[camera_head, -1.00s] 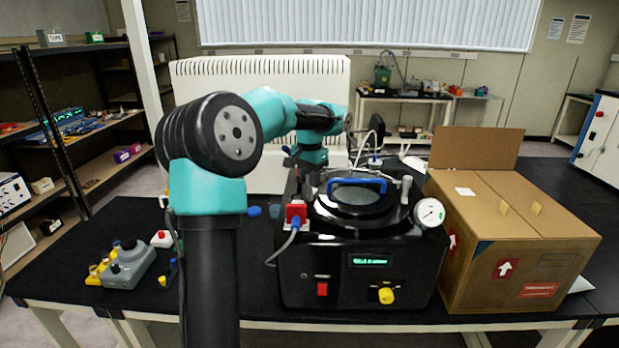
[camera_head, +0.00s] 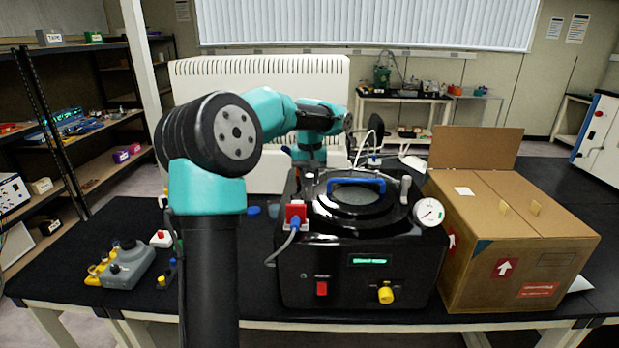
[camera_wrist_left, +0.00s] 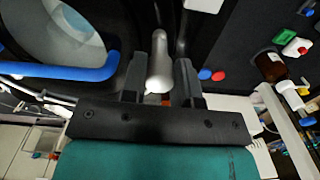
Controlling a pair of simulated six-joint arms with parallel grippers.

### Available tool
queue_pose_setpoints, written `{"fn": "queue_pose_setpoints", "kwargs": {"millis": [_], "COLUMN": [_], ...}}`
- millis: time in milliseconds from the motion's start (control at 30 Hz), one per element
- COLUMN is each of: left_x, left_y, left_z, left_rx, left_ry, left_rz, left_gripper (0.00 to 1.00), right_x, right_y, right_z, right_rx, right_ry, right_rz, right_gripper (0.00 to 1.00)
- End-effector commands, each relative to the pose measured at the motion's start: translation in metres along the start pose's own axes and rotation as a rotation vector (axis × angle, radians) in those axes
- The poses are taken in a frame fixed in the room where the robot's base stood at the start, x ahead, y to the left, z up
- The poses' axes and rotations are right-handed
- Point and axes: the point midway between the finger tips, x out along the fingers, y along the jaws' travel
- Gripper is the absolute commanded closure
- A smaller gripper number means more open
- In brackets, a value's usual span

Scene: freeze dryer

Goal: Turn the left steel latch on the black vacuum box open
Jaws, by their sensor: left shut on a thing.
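The black vacuum box (camera_head: 335,285) stands on the bench, with a round lid and a blue lid handle (camera_head: 356,185). Its right steel latch (camera_head: 405,189) stands upright at the lid's right side. My left arm reaches over the back left of the box, and its gripper is mostly hidden behind the arm and box in the head view. In the left wrist view, my left gripper (camera_wrist_left: 160,88) has the rounded left steel latch (camera_wrist_left: 160,66) between its fingers and is shut on it. The blue handle (camera_wrist_left: 50,71) lies left of the fingers there. My right gripper is not in view.
A cardboard box (camera_head: 510,240) with a raised flap stands close to the right of the vacuum box. A pressure gauge (camera_head: 429,212) sticks out at the box's right corner. A red-and-blue connector (camera_head: 295,215) with a cable is at its left.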

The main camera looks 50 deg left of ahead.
Motion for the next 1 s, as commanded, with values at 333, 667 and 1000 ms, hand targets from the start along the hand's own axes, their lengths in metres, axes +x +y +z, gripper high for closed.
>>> {"fn": "queue_pose_setpoints", "kwargs": {"millis": [333,667,1000], "left_x": [-0.0008,-0.0003,-0.0067], "left_y": [-0.0001,0.0000,0.0002], "left_z": [-0.0002,-0.0001,-0.0006], "left_rx": [-0.003,-0.002,-0.002], "left_ry": [0.002,0.001,0.003], "left_rz": [0.001,0.000,0.001], "left_gripper": [0.96,0.47,0.47], "right_x": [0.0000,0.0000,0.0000], "right_y": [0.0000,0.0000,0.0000], "right_z": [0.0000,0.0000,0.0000], "right_rx": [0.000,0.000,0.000], "right_ry": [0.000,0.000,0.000], "right_rz": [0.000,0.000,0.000], "right_gripper": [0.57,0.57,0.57]}}
